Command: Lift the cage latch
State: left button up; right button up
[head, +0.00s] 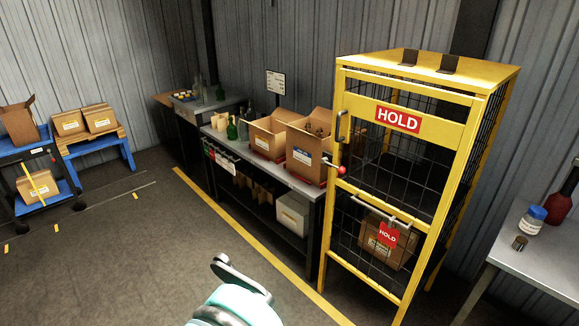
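The cage (332,235) is a tall yellow frame with dark mesh sides, and its front is closed. The latch (337,168) is a small lever with a red knob, on the left post of the cage front at about mid height. A dark pull handle (341,127) is above it on the same post. A teal and grey part of one of my arms shows at the bottom edge, well apart from the latch. I cannot make out a fingertip pair on either arm.
A bench (275,180) with open cartons and bottles stands left of the cage. A grey table (535,258) with a white jar (531,221) is at the right. A boxed item with a HOLD tag (388,236) shows low in the cage. The floor in front is clear.

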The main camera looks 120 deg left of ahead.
aim_at(341, 169)
jog(key=u, duration=3.7)
jog(key=i+u, duration=0.2)
jog(key=i, duration=0.3)
jog(key=i+l+u, duration=0.2)
jog(key=i, duration=0.3)
jog(key=j, duration=0.1)
